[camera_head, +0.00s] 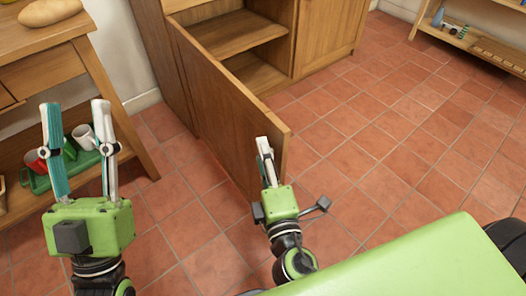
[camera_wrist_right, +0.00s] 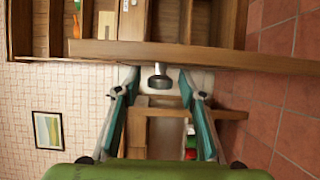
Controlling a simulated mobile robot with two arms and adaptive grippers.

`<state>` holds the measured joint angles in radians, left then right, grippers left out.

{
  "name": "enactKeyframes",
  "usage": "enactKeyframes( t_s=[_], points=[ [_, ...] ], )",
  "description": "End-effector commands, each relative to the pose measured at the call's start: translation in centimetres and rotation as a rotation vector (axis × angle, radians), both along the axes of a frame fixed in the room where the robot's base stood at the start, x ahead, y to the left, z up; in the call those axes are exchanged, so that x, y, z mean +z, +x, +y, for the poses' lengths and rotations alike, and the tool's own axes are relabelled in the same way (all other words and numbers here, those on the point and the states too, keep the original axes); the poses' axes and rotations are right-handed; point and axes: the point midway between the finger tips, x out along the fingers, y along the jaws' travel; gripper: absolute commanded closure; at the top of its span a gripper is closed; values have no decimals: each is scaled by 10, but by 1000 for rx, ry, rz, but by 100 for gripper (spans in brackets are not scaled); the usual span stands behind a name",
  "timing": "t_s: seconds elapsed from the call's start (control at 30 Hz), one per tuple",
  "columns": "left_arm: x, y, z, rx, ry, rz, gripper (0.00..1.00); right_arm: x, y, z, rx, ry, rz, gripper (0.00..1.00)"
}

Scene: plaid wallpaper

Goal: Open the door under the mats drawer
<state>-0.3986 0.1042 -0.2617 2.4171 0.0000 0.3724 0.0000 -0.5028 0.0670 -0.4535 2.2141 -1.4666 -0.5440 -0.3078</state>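The wooden cabinet door (camera_head: 225,100) stands swung wide open, showing shelves (camera_head: 235,32) inside the cabinet. In the right wrist view the door's edge (camera_wrist_right: 190,54) runs across the picture, and a metal knob (camera_wrist_right: 160,78) sticks out from it. My right gripper (camera_head: 263,148) is on the outer face of the door, near its free edge. In the right wrist view, the fingers of this gripper (camera_wrist_right: 160,84) are apart, with the knob between their tips and gaps on both sides. My left gripper (camera_head: 76,112) is open and empty, left of the door. No mats drawer can be made out.
A wooden table (camera_head: 75,58) with bread (camera_head: 48,12) on top stands at the left. Its lower shelf holds a green tray (camera_head: 40,184) with cups (camera_head: 84,136). A low shelf (camera_head: 470,42) stands far right. The tiled floor (camera_head: 400,130) right of the door is clear.

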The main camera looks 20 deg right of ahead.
Motion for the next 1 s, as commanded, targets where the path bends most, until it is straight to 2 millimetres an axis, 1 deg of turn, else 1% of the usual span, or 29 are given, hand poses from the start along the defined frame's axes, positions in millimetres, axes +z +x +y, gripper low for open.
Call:
enactKeyframes(
  t_s=[0.1, 0.37, 0.4, 0.47, 0.5, 0.67, 0.77, 0.87, 1.0],
  points=[
    [-3, 3, 0, 1, 6, 20, 60, 0, 5, -1, 0, -1, 0, 63],
    [-4, 4, -1, 2, 8, 25, 60, 0, 5, -1, 0, 0, 1, 63],
    [-4, 4, -1, 2, 8, 25, 60, 0, 5, -1, 0, 0, 1, 73],
    [-4, 4, -1, 2, 8, 25, 60, 0, 5, -1, 0, 0, 1, 89],
    [-4, 4, -1, 2, 8, 24, 60, 0, 5, -1, 0, 0, 1, 99],
    [-3, 4, -1, 2, 8, 24, 60, 0, 5, -1, 1, 0, 1, 100],
    [-5, 7, -1, 2, 13, 43, 60, -1, 7, -6, 10, -2, 2, 100],
    [-19, 20, -3, 7, 38, 134, 60, -3, 11, -19, 33, -6, 6, 100],
    [-45, 39, -4, 15, 82, 282, 60, -5, 18, -46, 75, -9, 8, 100]
  ],
)
